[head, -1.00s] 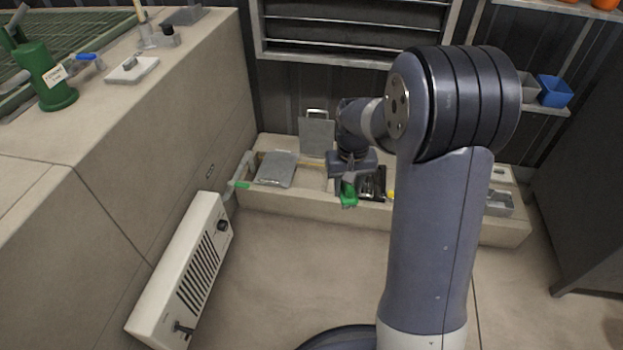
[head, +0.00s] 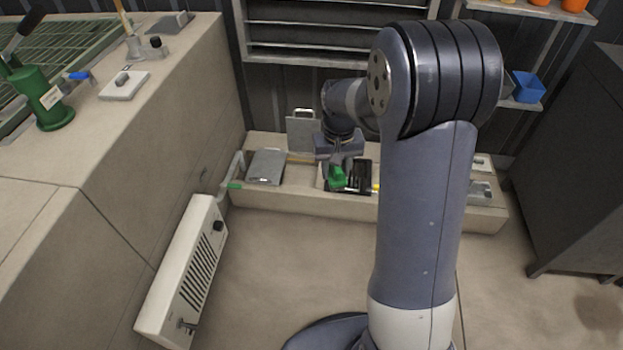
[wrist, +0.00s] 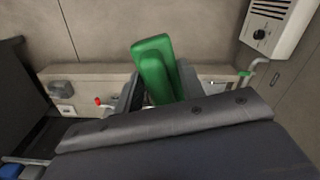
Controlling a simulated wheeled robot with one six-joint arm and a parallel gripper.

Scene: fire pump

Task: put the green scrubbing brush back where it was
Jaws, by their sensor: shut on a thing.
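My gripper (head: 338,162) is over the low bench by the back wall, pointing down. It is shut on the green scrubbing brush (head: 337,179), whose green body shows below the jaws. In the wrist view the green brush (wrist: 155,68) sticks out between the two fingers (wrist: 158,88), slightly tilted. Its far end is hidden by the gripper body. I cannot tell whether the brush touches anything beneath it.
The low bench (head: 290,199) carries a grey plate or lid (head: 266,167) at left, a black tray-like thing (head: 361,176) right beside the brush, and a metal box (head: 481,192) at right. A white heater (head: 187,270) stands at front left. The floor before the bench is clear.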

